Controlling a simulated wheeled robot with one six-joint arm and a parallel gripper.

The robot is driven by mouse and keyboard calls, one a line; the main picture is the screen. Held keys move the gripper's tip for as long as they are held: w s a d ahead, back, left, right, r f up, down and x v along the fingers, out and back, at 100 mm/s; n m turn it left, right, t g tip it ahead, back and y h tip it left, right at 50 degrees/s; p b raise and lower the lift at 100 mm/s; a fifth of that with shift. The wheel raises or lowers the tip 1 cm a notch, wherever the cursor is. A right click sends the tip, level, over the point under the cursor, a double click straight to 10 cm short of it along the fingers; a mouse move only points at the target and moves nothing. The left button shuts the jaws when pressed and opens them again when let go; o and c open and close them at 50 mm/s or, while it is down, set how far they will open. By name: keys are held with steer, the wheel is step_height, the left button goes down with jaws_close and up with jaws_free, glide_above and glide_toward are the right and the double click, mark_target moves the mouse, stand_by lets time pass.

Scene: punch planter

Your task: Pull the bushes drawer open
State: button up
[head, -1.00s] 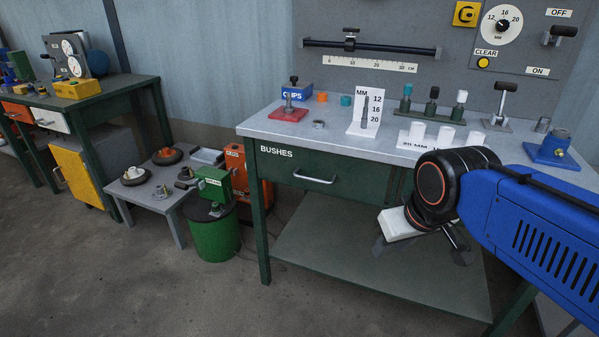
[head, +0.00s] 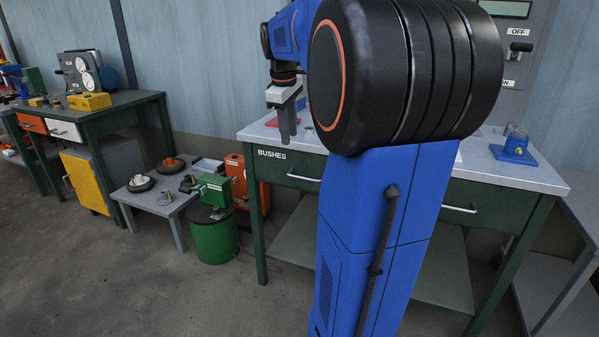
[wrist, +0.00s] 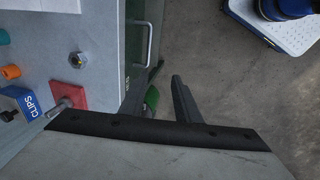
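The bushes drawer (head: 274,168) is the green front with a white BUSHES label, under the left part of the bench top. It looks shut. Its pale bar handle (head: 303,178) shows in the head view, partly cut off by my arm. In the wrist view the handle (wrist: 149,42) stands out from the drawer front, ahead of the fingers. My gripper (head: 289,138) points downward near the bench's left front, high by the drawer. In the wrist view my gripper (wrist: 158,88) is open and empty, its fingers apart with floor and a green drum seen far below between them.
The bench top (wrist: 103,25) carries a red block (wrist: 68,102), a blue CLIPS box (wrist: 24,103) and a metal nut (wrist: 77,60) near the gripper. A green drum (head: 212,238) and low grey table (head: 160,197) stand left. Floor before the bench is open.

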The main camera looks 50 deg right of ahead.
mark_target(300, 178)
steer(key=d+x, duration=0.1)
steer(key=x, duration=0.5)
steer(key=d+x, duration=0.1)
steer(key=x, duration=0.4)
steer(key=d+x, duration=0.1)
steer(key=x, duration=0.5)
steer(key=shift+d, duration=0.4)
jaws_close()
